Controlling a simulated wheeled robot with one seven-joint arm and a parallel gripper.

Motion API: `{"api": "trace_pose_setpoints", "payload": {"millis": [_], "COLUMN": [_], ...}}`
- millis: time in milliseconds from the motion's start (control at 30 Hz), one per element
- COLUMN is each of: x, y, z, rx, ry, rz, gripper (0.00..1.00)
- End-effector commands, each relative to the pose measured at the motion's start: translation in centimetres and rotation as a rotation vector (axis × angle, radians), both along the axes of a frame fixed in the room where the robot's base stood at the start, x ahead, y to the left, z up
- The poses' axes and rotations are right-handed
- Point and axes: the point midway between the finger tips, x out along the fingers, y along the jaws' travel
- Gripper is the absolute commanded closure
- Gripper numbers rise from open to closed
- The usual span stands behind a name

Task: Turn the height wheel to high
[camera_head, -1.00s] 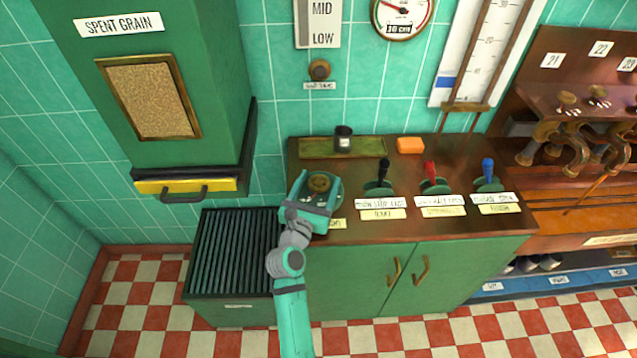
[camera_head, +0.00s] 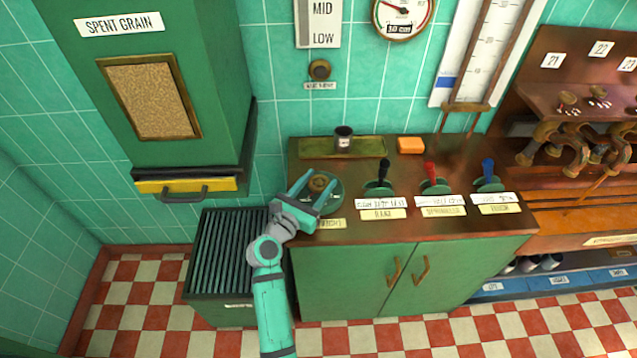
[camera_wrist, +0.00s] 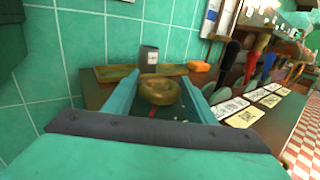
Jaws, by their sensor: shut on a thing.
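The height wheel (camera_head: 318,183) is a small brass wheel on a round green base at the left end of the counter. In the wrist view the brass wheel (camera_wrist: 160,90) sits between my two fingers, with a small red mark in front of it. My gripper (camera_head: 317,188) reaches in from the front left and is shut on the wheel, one finger on each side. A yellow label (camera_head: 332,224) in front of the base is partly covered by my gripper. A wall sign (camera_head: 321,22) shows MID and LOW; its upper part is cut off.
Black (camera_head: 384,170), red (camera_head: 430,172) and blue (camera_head: 487,169) levers stand to the right. Behind are a green tray (camera_head: 370,147) with a dark cup (camera_head: 343,138), and an orange block (camera_head: 411,145). A slatted bin (camera_head: 222,255) stands left of the counter.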

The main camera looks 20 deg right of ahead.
Motion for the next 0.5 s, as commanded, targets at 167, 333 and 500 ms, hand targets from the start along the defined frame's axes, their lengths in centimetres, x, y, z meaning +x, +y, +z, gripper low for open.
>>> {"api": "trace_pose_setpoints", "payload": {"millis": [167,333,500], "x": [-0.01,-0.03,-0.03], "y": [0.02,0.02,0.02], "z": [-0.06,-0.04,-0.01], "rx": [0.0,-0.001,-0.001], "ry": [0.0,-0.001,-0.001], "rz": [-0.025,-0.025,-0.024], "gripper": [0.72,0.72,0.31]}}
